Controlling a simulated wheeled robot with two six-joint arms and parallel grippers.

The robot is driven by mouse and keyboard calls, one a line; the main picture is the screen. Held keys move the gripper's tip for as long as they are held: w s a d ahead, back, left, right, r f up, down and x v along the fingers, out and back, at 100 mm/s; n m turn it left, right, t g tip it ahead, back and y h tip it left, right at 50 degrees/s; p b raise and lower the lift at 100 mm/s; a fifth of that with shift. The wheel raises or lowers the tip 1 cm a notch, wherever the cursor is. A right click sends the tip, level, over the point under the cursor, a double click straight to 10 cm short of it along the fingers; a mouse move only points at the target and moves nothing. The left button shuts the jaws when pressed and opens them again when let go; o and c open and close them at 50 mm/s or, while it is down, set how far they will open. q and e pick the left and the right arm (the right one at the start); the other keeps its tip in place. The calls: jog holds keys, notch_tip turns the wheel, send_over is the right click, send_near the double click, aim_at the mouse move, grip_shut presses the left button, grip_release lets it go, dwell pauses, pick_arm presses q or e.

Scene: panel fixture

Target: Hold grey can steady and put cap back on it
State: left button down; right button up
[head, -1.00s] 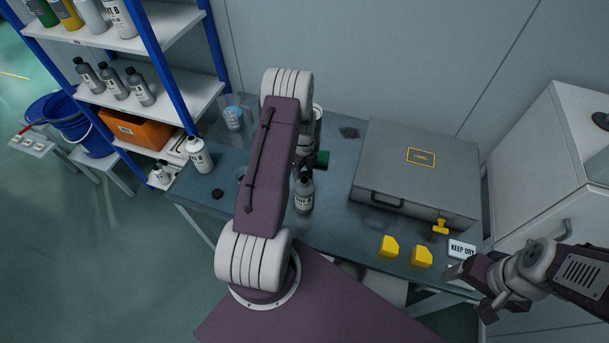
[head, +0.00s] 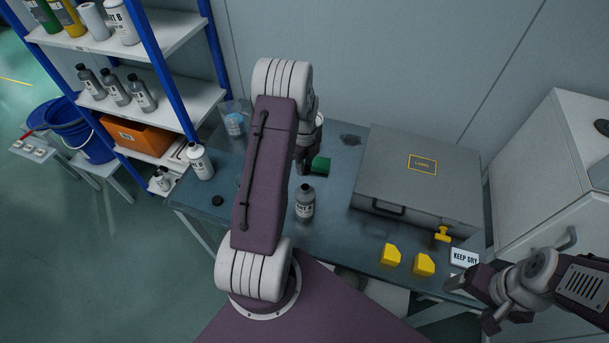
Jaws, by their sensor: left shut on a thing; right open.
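The grey can (head: 304,206) stands upright on the table near its middle, its label facing me. Its dark top shows. My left gripper (head: 303,170) is just above and behind the can in the picture. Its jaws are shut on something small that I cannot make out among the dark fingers. A small black cap-like disc (head: 217,200) lies on the table to the left; whether it belongs to the can, I cannot tell. My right gripper (head: 481,308) is open and empty at the table's right front, well away from the can.
A green block (head: 321,166) lies close to the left gripper. A grey case (head: 418,185), yellow blocks (head: 390,255) and a KEEP DRY sign (head: 464,257) are to the right. A white bottle (head: 200,162) and clear beaker (head: 234,122) are left. My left arm hides part of the table.

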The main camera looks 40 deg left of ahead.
pick_arm(q)
jog(key=shift+r, duration=1.2)
